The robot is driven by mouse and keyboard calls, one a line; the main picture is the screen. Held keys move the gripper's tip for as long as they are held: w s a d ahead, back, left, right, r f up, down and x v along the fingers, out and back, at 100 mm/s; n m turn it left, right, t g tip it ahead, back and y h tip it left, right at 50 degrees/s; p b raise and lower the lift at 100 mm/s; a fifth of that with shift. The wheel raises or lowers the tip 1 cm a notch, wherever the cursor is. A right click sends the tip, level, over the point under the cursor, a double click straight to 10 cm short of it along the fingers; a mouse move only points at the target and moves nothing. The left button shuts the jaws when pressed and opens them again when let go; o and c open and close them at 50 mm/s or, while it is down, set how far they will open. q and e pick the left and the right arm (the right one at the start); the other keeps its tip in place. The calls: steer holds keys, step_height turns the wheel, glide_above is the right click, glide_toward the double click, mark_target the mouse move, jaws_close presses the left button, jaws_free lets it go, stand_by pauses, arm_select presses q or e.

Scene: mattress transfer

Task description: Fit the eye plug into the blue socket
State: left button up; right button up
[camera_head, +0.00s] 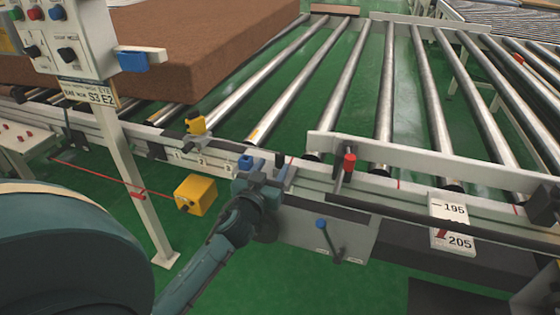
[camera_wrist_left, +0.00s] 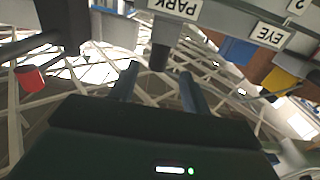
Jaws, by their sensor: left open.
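My left gripper (camera_head: 266,178) is at the conveyor's near side rail. In the left wrist view its two fingers (camera_wrist_left: 157,86) are apart with nothing between them. A dark cylindrical piece (camera_wrist_left: 159,56) under the PARK label (camera_wrist_left: 176,7) lies just beyond the fingertips; it may be the eye plug, but I cannot be sure. A blue block (camera_wrist_left: 238,50) by the EYE label (camera_wrist_left: 269,35) looks like the blue socket. It also shows in the head view (camera_head: 245,162), just left of the gripper. My right gripper is out of view.
A yellow sensor (camera_head: 196,123) sits on the rail, and a yellow box (camera_head: 195,195) with a red cord is below. A red knob (camera_head: 349,163) stands right of the gripper. A control post (camera_head: 135,180) is at left, and a brown mattress (camera_head: 190,45) lies behind.

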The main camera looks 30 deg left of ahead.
mark_target(278, 159)
arm_select(q)
steer(key=shift+x, duration=2.8)
steer(key=shift+d+r, duration=0.15)
steer(key=shift+c, duration=0.2)
jaws_close()
